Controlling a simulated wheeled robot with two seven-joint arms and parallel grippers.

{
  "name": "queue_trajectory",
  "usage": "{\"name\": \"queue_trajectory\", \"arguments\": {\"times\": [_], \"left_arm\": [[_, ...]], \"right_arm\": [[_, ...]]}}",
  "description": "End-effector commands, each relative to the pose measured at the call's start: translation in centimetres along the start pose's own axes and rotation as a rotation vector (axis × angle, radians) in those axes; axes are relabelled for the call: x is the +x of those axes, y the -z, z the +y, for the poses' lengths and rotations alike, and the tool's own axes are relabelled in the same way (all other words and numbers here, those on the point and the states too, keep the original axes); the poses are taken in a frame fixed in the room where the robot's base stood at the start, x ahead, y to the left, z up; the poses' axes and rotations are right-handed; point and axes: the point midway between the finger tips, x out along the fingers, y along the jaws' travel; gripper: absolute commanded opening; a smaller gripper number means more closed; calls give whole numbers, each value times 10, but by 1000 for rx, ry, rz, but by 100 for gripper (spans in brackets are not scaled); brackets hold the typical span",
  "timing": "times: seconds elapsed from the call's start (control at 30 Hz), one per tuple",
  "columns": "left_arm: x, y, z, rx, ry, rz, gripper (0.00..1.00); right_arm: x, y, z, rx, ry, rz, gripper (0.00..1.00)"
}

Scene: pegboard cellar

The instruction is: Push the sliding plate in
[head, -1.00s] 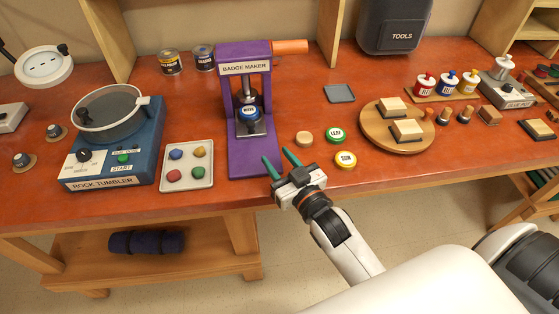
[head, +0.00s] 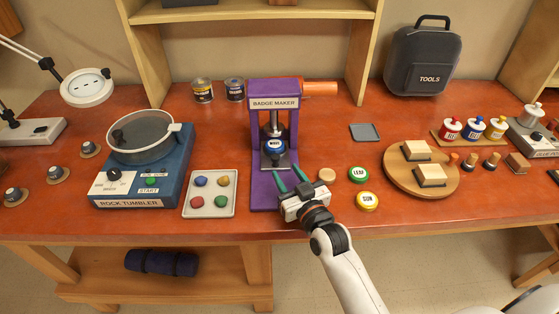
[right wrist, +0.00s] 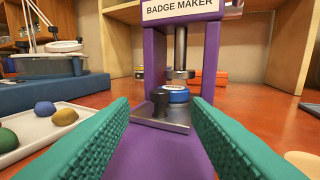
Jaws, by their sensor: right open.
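The purple badge maker (head: 256,130) stands on the red bench. Its metal sliding plate (head: 283,161) lies on the purple base under the press and carries a blue badge (head: 274,146). My left gripper is out of view.
Left of the press are a tray (head: 187,212) of coloured stones and the rock tumbler (head: 172,178). To the right are a wooden disc (head: 326,175), a LEAF badge (head: 358,174) and a SUN badge (head: 367,201).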

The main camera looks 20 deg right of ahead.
Motion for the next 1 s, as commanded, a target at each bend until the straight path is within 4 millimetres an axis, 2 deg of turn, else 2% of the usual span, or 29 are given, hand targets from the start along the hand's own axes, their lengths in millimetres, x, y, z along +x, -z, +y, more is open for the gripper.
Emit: {"name": "queue_trajectory", "arguments": {"times": [0.1, 0.3, 0.7, 0.97, 1.0], "left_arm": [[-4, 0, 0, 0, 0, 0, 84], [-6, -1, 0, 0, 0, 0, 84], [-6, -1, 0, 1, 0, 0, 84], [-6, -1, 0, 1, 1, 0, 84], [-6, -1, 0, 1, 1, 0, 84]], "right_arm": [[24, -2, 0, 1, 0, -1, 43], [48, 0, 0, 2, -1, 0, 43], [55, 0, 0, 1, 0, 1, 43], [54, 0, 0, 1, 0, 1, 1], [54, 0, 0, 1, 0, 1, 0]]}}
